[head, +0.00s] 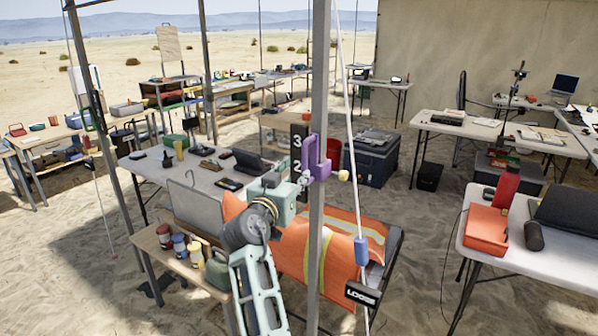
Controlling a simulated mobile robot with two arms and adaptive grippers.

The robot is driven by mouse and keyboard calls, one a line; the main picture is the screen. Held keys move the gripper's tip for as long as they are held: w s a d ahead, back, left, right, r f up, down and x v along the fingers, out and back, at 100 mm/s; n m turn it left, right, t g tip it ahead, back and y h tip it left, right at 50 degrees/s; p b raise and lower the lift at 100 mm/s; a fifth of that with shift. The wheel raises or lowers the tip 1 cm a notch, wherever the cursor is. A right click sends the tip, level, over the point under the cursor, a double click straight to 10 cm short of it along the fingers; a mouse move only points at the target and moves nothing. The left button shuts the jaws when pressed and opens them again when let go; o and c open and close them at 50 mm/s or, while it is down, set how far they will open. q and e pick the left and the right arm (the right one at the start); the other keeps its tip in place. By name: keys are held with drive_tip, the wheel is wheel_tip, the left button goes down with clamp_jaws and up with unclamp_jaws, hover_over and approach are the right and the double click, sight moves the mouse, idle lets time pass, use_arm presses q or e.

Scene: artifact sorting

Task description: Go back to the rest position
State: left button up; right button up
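My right arm comes up from the bottom centre, and my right gripper (300,181) is at its end beside the grey metal pole (317,235). A purple bracket (318,158) with a yellow knob sits at the pole, close to the gripper's tip. I cannot tell whether the gripper touches it. The fingers are small and partly hidden, so their opening is unclear. A dark strip with white numbers (299,142) stands just behind the gripper. My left gripper is not in view.
An orange vest with yellow stripes (345,232) hangs behind the pole. A wooden bench (150,243) with jars is at lower left. A white table (520,262) holds an orange case (485,230) at right. Sandy floor (420,225) is open between them.

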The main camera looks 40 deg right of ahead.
drive_tip(key=shift+a+f, duration=0.1)
idle(0.5)
drive_tip(key=w+a+f+n+t+y, duration=0.15)
drive_tip(key=a+f+n+y, duration=0.3)
drive_tip(key=f, duration=0.95)
drive_tip(key=w+a+f+n+y, duration=0.25)
drive_tip(key=a+f+n, duration=0.2)
drive_tip(key=f, duration=0.95)
drive_tip(key=s+a+f+n+g+y, duration=0.1)
drive_tip(key=s+a+f+y, duration=0.15)
drive_tip(key=s+f, duration=0.6)
drive_tip(key=s+a+f+n+g+y+b, duration=0.1)
drive_tip(key=s+a+f+n+g, duration=0.2)
drive_tip(key=f, duration=1)
drive_tip(key=s+a+f+y, duration=0.2)
drive_tip(key=s+a+f, duration=0.1)
drive_tip(key=s+f, duration=0.55)
drive_tip(key=s+f+g, duration=0.2)
drive_tip(key=s+f, duration=0.5)
drive_tip(key=s, duration=0.6)
drive_tip(key=s+f+g+y, duration=0.1)
drive_tip(key=s+f, duration=0.5)
drive_tip(key=s, duration=0.8)
drive_tip(key=s+f+g+y, duration=0.1)
drive_tip(key=s+f+g, duration=0.2)
drive_tip(key=s+f, duration=0.4)
drive_tip(key=s, duration=0.7)
drive_tip(key=shift+a+f+n+b, duration=0.2)
drive_tip(key=shift+f+n+b, duration=0.1)
